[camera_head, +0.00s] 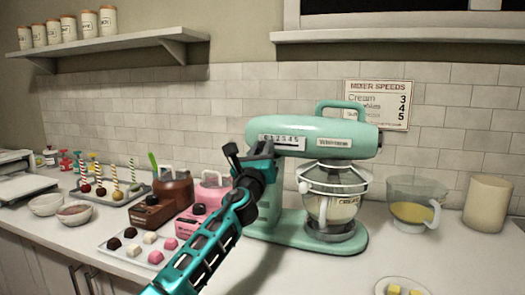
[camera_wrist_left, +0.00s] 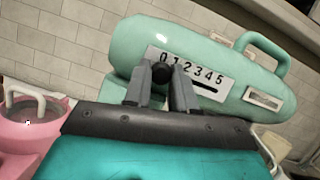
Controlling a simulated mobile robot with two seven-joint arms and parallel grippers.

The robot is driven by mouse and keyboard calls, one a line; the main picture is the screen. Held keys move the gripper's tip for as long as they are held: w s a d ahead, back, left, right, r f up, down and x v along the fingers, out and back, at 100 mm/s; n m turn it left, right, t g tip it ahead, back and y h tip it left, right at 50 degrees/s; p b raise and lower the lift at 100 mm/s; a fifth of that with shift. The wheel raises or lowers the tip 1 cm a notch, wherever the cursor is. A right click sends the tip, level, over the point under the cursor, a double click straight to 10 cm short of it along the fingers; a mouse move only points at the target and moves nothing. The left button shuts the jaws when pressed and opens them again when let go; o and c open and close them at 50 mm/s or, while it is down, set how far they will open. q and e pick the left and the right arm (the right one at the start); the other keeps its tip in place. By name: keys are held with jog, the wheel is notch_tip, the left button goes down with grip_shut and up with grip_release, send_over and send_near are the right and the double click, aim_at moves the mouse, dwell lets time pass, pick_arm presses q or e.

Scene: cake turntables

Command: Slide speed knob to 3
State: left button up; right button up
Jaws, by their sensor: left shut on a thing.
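The mint-green stand mixer (camera_head: 340,135) stands on the counter with a bowl under its head. Its white speed plate (camera_head: 281,142) carries the digits 0 to 5 and also shows in the wrist view (camera_wrist_left: 222,84). The round black speed knob (camera_wrist_left: 162,73) sits near the left end of the slot, by the 0. My left gripper (camera_head: 251,153) reaches the left end of the plate, and in the wrist view its fingers (camera_wrist_left: 163,88) are shut on the knob. In the head view the knob is hidden by the gripper. My right gripper is not in view.
A wall sign (camera_head: 377,104) lists mixer speeds: Cream 3, then 4 and 5. A pink machine (camera_head: 209,190) and a brown one (camera_head: 172,190) stand left of the mixer. A tray of sweets (camera_head: 121,246) lies in front. A clear bowl (camera_head: 415,202) stands right.

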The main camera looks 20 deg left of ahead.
pick_arm(q)
grip_shut()
jog(key=shift+d, duration=0.75)
jog(key=o, duration=0.7)
grip_release()
jog(key=shift+a, duration=0.1)
jog(key=shift+s, duration=0.1)
jog(key=p+v, duration=0.1)
jog(key=v, duration=1.1)
jog(key=shift+s+f, duration=0.2)
jog(key=shift+s, duration=0.15)
